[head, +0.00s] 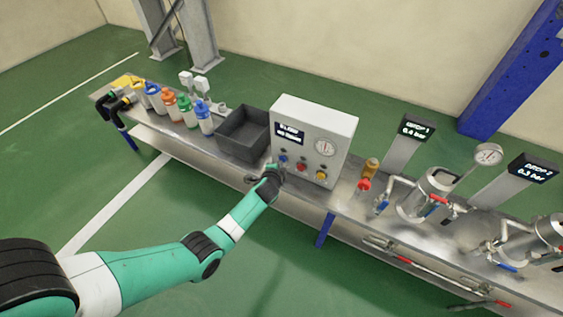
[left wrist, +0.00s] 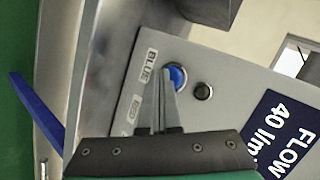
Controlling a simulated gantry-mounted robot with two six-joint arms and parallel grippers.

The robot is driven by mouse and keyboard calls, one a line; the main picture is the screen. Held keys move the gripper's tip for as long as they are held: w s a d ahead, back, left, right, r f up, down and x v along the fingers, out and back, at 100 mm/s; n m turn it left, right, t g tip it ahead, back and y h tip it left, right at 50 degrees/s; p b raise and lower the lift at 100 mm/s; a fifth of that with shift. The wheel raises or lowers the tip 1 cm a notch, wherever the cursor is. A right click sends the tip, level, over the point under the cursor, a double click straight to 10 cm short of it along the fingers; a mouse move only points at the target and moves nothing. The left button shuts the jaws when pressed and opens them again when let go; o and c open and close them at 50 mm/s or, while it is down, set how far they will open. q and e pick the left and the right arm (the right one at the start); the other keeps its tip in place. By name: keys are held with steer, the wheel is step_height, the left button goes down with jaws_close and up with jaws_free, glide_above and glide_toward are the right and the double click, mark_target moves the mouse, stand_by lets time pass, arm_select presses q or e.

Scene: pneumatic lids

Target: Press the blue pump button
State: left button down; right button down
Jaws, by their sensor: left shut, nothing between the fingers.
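The blue pump button (head: 283,158) is on the front of the white control box (head: 337,122), left of a red button (head: 301,167) and a yellow button (head: 321,175). In the left wrist view the blue button (left wrist: 178,76) sits beside a "BLUE" label and a small black knob (left wrist: 202,91). My left gripper (head: 277,167) is shut and empty, right in front of the box. In the left wrist view its fingertips (left wrist: 164,74) overlap the left part of the blue button. I cannot tell whether they touch it. My right gripper is out of view.
A dark grey bin (head: 243,132) stands left of the box, and several coloured bottles (head: 186,109) stand further left. Metal vessels (head: 427,192) with pipes and display posts fill the right of the metal bench (head: 343,205). The floor in front is clear.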

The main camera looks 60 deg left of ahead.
arm_select(q)
steer(key=shift+w+a+f, duration=0.1)
steer(key=shift+w, duration=0.05)
steer(key=shift+r, duration=0.2)
stand_by(0.4)
steer(key=shift+s+p, duration=0.2)
steer(key=shift+p, duration=0.15)
steer(key=s+d+p, duration=0.2)
steer(key=s, duration=0.1)
steer(key=s+d+p, duration=0.1)
steer(key=shift+s+d+p, duration=0.25)
steer(key=shift+s+p, duration=0.15)
